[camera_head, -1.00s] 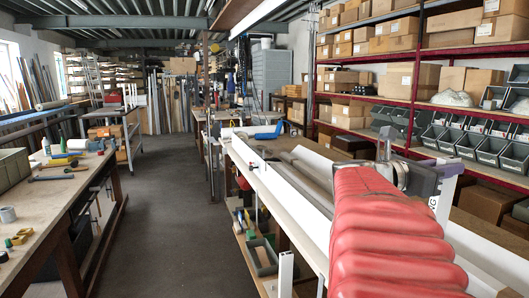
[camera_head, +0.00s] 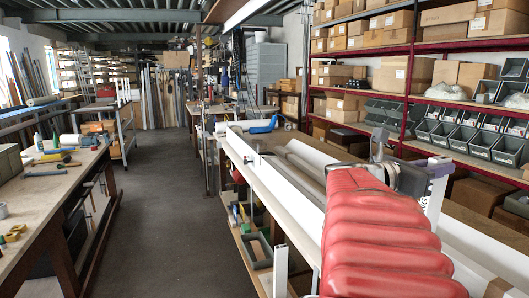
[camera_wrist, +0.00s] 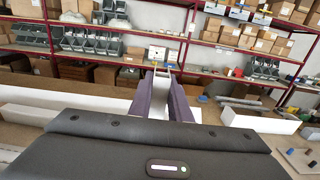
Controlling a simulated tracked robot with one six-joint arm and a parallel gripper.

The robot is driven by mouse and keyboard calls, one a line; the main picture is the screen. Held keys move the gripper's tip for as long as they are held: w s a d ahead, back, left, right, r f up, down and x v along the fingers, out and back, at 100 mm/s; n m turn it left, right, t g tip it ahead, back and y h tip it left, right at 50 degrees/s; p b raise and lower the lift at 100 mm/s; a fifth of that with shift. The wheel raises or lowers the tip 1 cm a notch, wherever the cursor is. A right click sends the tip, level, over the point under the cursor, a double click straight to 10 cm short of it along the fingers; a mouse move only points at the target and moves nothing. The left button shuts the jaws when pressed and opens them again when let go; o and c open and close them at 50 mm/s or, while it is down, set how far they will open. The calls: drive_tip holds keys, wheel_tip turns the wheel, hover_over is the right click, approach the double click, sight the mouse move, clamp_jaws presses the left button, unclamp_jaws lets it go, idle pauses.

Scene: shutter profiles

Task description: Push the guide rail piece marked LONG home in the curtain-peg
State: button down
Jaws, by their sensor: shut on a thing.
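In the head view my gripper (camera_head: 437,178) is beyond my red-sleeved arm, above the bench on the right. It is shut on a pale guide rail piece (camera_head: 432,205), which stands roughly upright. Only the letters "NG" of its mark show, and my arm hides part of it. In the wrist view the two purple fingers (camera_wrist: 166,98) hold the pale piece (camera_wrist: 163,88) between them. My wrist body hides its lower part. I cannot make out the curtain-peg, or whether the piece touches anything below.
Long white profiles (camera_head: 308,188) lie along the right bench. A blue tool (camera_head: 264,125) lies at its far end. Shelves with bins (camera_head: 470,140) stand behind. The floor aisle (camera_head: 165,190) is clear.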

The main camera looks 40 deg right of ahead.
drive_tip(key=shift+f, duration=0.15)
drive_tip(key=c, duration=1.6)
unclamp_jaws()
drive_tip(key=shift+o, duration=0.2)
drive_tip(key=shift+f, duration=0.1)
drive_tip(key=v, duration=1.3)
drive_tip(key=shift+w+a, duration=0.2)
drive_tip(key=shift+a, duration=0.15)
